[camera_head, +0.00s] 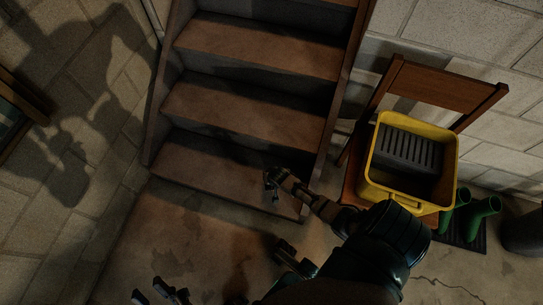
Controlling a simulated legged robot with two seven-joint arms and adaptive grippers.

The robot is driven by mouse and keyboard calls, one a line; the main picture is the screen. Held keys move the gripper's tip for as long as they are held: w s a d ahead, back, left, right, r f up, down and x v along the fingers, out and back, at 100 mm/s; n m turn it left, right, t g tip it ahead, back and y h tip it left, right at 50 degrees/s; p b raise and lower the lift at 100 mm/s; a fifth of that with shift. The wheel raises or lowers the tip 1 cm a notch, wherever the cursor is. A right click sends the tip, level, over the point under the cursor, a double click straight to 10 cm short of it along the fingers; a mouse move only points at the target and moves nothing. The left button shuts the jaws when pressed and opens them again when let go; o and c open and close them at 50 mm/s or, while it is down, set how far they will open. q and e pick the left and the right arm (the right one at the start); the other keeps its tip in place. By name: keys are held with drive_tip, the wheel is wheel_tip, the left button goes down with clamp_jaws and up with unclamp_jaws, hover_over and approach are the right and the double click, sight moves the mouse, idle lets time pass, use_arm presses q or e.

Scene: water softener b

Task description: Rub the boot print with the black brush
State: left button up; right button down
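My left gripper (160,293) shows at the bottom edge, left of centre, over the concrete floor. Its fingers are spread apart with nothing visible between them. My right arm comes in from the bottom right and stretches up and left to the lowest stair tread (205,174). Its gripper (271,181) is at the front right part of that tread. It is small and dark, so I cannot tell whether it touches the tread or holds anything. I cannot make out the black brush for certain. No clear boot print can be told from the dark stains and shadows.
Wooden stairs (245,112) rise at the back. A wooden chair (449,88) on the right bears a yellow bin (377,190) with a grey ribbed piece (408,150) inside. Green boots (482,214) stand on a dark mat beside it. The floor at lower left is clear.

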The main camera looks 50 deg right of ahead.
drive_tip(key=shift+r+p, duration=0.35)
drive_tip(key=shift+r, duration=0.15)
drive_tip(key=shift+a+r+p, duration=0.15)
drive_tip(key=shift+r+p, duration=0.5)
drive_tip(key=shift+r, duration=0.35)
use_arm(q)
drive_tip(key=w+f+g, duration=0.1)
drive_tip(key=f+g, duration=0.1)
drive_tip(key=w+f+m+g, duration=0.1)
drive_tip(key=w+f+g, duration=0.1)
drive_tip(key=shift+w+d+f+g, duration=0.1)
drive_tip(key=shift+w+g, duration=0.15)
drive_tip(key=shift+g, duration=0.05)
